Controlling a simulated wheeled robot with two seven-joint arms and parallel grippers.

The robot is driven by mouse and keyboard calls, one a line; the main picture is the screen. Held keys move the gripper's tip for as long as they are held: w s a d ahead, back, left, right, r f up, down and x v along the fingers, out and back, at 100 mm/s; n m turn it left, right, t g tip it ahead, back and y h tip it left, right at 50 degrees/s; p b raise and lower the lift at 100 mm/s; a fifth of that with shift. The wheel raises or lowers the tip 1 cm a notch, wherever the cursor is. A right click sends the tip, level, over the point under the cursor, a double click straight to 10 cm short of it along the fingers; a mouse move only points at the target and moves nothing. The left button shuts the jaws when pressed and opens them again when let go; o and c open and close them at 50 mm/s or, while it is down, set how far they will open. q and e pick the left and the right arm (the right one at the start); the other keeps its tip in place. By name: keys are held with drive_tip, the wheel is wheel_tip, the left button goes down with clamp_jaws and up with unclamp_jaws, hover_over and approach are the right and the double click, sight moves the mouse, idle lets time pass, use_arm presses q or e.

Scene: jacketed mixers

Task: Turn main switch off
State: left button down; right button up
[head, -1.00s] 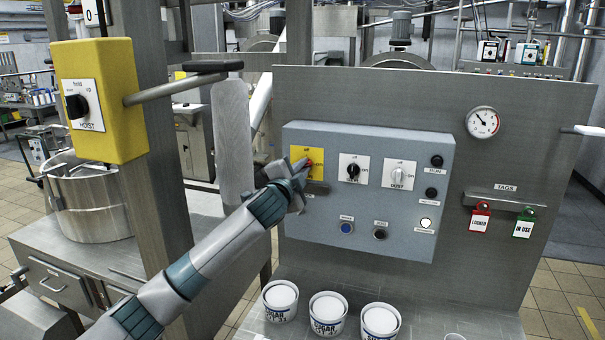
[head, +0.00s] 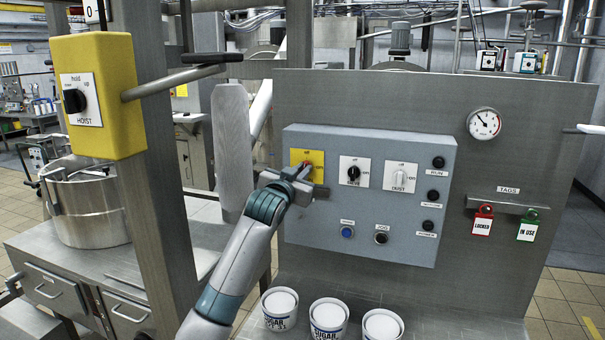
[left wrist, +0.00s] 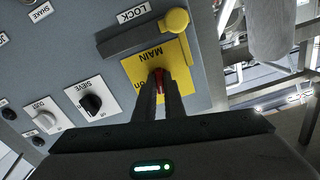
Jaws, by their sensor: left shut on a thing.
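The main switch is a red knob (left wrist: 158,76) on a yellow plate marked MAIN (left wrist: 146,58), at the upper left of the grey control box (head: 370,215). In the head view the yellow plate (head: 312,156) shows above my left gripper (head: 298,180), which covers most of the knob. My left gripper is shut on the red knob; the left wrist view shows its two fingers (left wrist: 160,92) on either side of it. The lowest lamp (head: 428,224) on the box's right side is dark. My right gripper is not in view.
Beside the main switch are a black sieve knob (head: 353,173) and a white dust knob (head: 399,177). A LOCK bar with a yellow round end (left wrist: 176,21) adjoins the plate. White sugar tubs (head: 328,318) stand below. A post with a yellow hoist box (head: 110,125) stands left.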

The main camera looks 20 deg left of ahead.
use_arm(q)
drive_tip(key=shift+f+n, duration=0.15)
drive_tip(key=shift+n, duration=1.05)
drive_tip(key=c, duration=1.8)
unclamp_jaws()
drive_tip(key=shift+c, duration=0.2)
drive_tip(key=shift+s, duration=0.1)
drive_tip(key=s+b, duration=0.6)
drive_tip(key=s, duration=1.1)
drive_tip(key=shift+a, duration=0.3)
drive_tip(key=shift+s, duration=0.1)
